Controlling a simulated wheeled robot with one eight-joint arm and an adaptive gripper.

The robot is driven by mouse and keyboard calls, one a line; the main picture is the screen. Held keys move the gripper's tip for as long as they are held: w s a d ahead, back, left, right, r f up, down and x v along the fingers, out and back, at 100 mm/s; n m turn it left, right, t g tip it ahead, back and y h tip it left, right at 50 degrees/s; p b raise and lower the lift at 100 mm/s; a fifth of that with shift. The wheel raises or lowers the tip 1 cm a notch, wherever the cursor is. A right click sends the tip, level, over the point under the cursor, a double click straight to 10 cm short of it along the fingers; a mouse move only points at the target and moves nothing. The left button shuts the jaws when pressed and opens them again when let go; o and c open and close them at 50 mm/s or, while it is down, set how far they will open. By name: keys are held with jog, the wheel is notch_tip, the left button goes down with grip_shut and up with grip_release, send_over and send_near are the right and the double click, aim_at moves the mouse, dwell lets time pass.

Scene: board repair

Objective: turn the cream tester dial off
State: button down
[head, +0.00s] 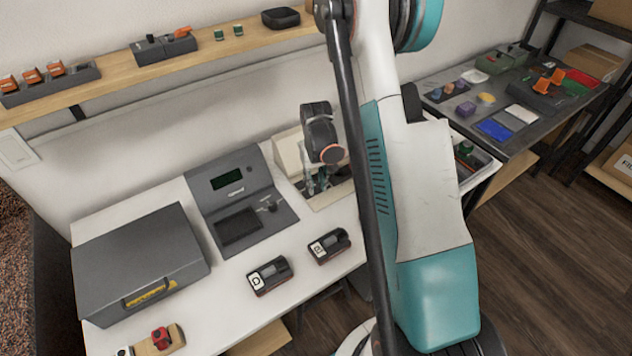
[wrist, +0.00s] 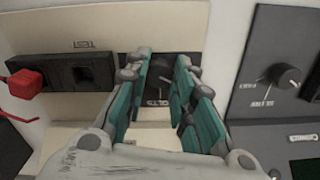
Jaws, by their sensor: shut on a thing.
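The cream tester (head: 288,152) stands at the back right of the white bench, partly hidden behind my wrist and gripper. In the wrist view its cream face (wrist: 60,48) fills the left and middle. The cream tester dial (wrist: 160,88) is a dark knob on a dark panel, between my fingers and partly covered by them. My gripper (wrist: 163,62) has its teal-padded fingers on either side of the dial, shut on it. In the head view my gripper (head: 318,186) is low in front of the tester. The dial's pointer setting cannot be read clearly.
A grey tester (head: 232,184) with its own knob (wrist: 289,77) stands close by. A red plug (wrist: 24,84) sits at the cream face's left. Two black meters (head: 270,275) and a grey case (head: 140,255) lie on the bench.

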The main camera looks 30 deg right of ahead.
aim_at(316, 184)
jog(key=c, duration=1.3)
grip_release()
jog(key=shift+c, duration=0.2)
notch_tip(316, 184, up, 12)
